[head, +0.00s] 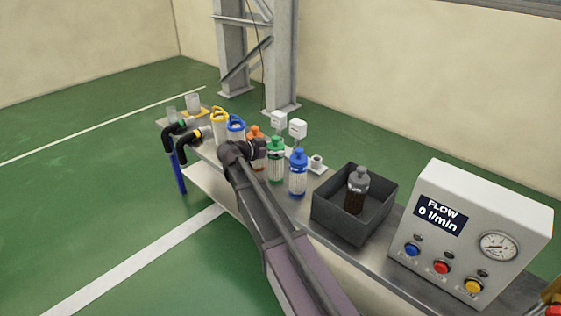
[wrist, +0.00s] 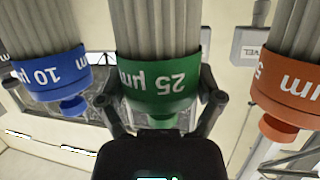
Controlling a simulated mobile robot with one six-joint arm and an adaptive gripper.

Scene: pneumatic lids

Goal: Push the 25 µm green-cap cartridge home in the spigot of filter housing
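The green-cap cartridge (head: 276,160) stands upright on the bench, between an orange-cap cartridge (head: 256,135) and a blue-cap cartridge (head: 298,173). In the wrist view its green cap (wrist: 160,92) reads 25 µm and sits upside down at the middle. My gripper (head: 262,148) is beside this cartridge. In the wrist view its two fingers (wrist: 160,100) stand either side of the green cap and look open, with contact not clear. Black pipe elbows (head: 188,145) are at the far bench end, perhaps part of the filter housing. I cannot make out its spigot.
The 10 µm blue cap (wrist: 50,75) and an orange cap (wrist: 290,95) flank the green one closely. A dark bin (head: 335,217) holds a brown cartridge (head: 357,190). A flow panel (head: 470,225) stands at the near right. Yellow-ring (head: 219,125) and blue-ring clear cylinders stand farther back.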

